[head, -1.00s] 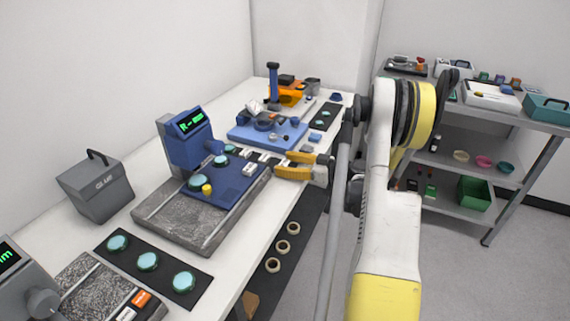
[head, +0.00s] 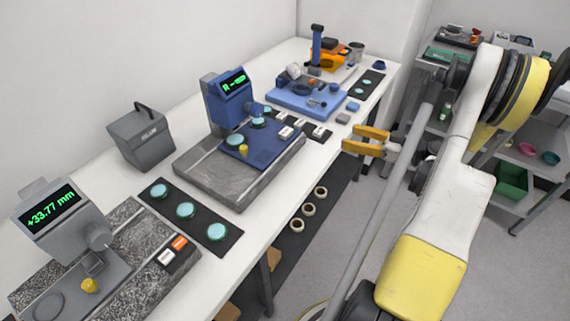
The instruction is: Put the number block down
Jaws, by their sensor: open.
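Several small white blocks sit by the right side of the blue instrument, one of them a white block (head: 286,132) on its blue base and another a white block (head: 319,132) on a dark strip by the table's front edge. I cannot read numbers on them, so I cannot tell which is the number block. My gripper (head: 351,138), with orange-yellow fingers, is open with nothing visible between them. It appears to the right of these blocks, just beyond the table's front edge in the picture.
The blue instrument (head: 228,100) stands on a granite slab (head: 205,181). A gauge (head: 52,213) reading +33.77 mm is at lower left. A dark mat (head: 200,222) holds green-blue discs. A grey case (head: 141,138) stands behind. A shelf unit (head: 537,186) is at right.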

